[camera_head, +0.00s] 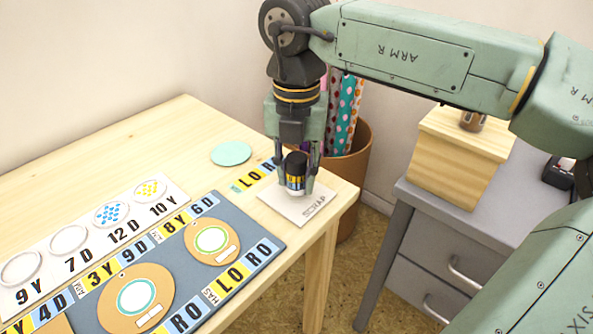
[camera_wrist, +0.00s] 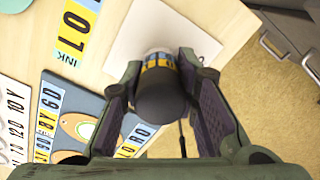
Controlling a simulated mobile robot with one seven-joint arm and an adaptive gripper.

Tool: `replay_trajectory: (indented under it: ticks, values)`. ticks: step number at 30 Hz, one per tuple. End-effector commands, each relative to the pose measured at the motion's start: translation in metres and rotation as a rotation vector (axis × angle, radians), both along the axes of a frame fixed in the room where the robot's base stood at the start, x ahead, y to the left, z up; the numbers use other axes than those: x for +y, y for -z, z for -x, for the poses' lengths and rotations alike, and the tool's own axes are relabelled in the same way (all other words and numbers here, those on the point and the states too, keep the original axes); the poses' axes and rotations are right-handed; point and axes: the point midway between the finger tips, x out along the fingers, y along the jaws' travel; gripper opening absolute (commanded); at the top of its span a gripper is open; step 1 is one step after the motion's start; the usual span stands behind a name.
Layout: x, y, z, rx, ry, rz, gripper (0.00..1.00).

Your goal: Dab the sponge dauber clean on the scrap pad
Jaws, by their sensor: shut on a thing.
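My gripper (camera_head: 297,177) is shut on the sponge dauber (camera_head: 295,183), a short upright bottle with a black upper part, a yellow and blue label band and a pale lower end. The white scrap pad (camera_head: 312,207), marked SCRAP, lies flat at the near right corner of the table. The dauber is over the pad; its lower tip is at or just above the surface, and I cannot tell whether it touches. In the wrist view the dauber (camera_wrist: 160,100) sits between both fingers, with the scrap pad (camera_wrist: 190,35) beyond it. The sponge face is hidden.
A pale green disc (camera_head: 231,153) lies behind a label strip left of the pad. A blue-grey board (camera_head: 190,255) and a white card (camera_head: 110,235) with round spots lie to the left. A bin of paper rolls (camera_head: 352,165) stands behind the table; a wooden box (camera_head: 455,160) sits on a grey cabinet.

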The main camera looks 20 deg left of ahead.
Motion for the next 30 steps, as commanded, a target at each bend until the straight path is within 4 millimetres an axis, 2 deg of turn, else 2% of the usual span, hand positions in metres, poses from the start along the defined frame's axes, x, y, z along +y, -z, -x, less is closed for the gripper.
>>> replay_trajectory:
  ticks: [8, 23, 30]
  values:
    - [0.000, -0.002, 0.000, -0.001, 0.000, 0.000, 0.08]
    - [0.000, -0.043, 0.000, -0.001, 0.001, 0.000, 0.08]
    - [0.000, -0.045, 0.000, -0.001, 0.001, 0.000, 0.08]
